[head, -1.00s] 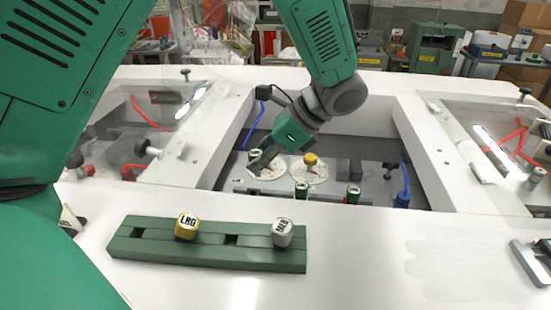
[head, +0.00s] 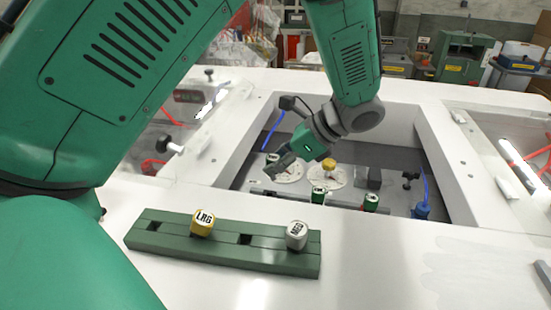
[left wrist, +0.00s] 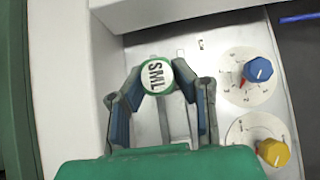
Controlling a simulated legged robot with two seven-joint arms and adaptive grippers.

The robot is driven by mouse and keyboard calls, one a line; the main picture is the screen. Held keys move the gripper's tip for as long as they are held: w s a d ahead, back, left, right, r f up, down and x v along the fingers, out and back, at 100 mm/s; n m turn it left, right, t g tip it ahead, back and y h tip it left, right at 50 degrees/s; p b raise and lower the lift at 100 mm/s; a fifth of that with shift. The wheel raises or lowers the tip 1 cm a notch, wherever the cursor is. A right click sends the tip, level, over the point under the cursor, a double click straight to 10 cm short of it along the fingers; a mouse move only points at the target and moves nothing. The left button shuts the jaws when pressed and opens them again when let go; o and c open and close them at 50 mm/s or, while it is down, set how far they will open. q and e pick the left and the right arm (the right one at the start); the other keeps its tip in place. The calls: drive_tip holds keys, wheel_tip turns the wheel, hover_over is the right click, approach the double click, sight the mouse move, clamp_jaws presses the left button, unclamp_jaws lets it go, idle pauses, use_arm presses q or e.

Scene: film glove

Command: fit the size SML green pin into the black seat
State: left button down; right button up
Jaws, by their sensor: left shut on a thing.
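The SML green pin (left wrist: 157,76), with a white top lettered SML, sits between the fingertips of my left gripper (left wrist: 160,85) in the left wrist view. The fingers close on it from both sides. In the head view my left gripper (head: 276,168) is over the recess at the left dial, and the pin's pale top (head: 272,157) shows at its fingertips. The pin's lower end is hidden. I cannot single out the black seat; a dark block (head: 374,178) stands in the recess, but I cannot tell whether it is the seat. My right gripper is not in view.
A green holder (head: 170,240) in front carries a yellow LRG pin (head: 202,222) and a grey pin (head: 297,235). Two green-sided pieces (head: 318,195) (head: 370,202) stand in the recess. A blue knob (left wrist: 258,69) and a yellow knob (left wrist: 274,152) lie right of the gripper.

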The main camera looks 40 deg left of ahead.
sight(273, 179)
use_arm(q)
drive_tip(key=a+f, duration=0.1)
drive_tip(key=f, duration=0.1)
drive_tip(key=a+f+b, duration=0.1)
drive_tip(key=f, duration=0.1)
drive_tip(key=shift+a, duration=0.1)
drive_tip(key=shift+a+f, duration=0.25)
drive_tip(key=shift+f, duration=0.15)
drive_tip(key=shift+d, duration=0.5)
drive_tip(key=shift+d+r, duration=0.25)
drive_tip(key=shift+d, duration=0.4)
drive_tip(key=shift+a+f, duration=0.1)
drive_tip(key=shift+a, duration=0.5)
drive_tip(key=shift+s+a+f, duration=0.1)
drive_tip(key=shift+a, duration=0.7)
drive_tip(key=shift+d+p, duration=0.15)
drive_tip(key=shift+p, duration=0.2)
drive_tip(key=shift+d, duration=0.55)
drive_tip(key=shift+a, duration=0.5)
drive_tip(key=shift+a+p, duration=0.1)
drive_tip(key=shift+p, duration=0.2)
drive_tip(key=shift+d, duration=0.8)
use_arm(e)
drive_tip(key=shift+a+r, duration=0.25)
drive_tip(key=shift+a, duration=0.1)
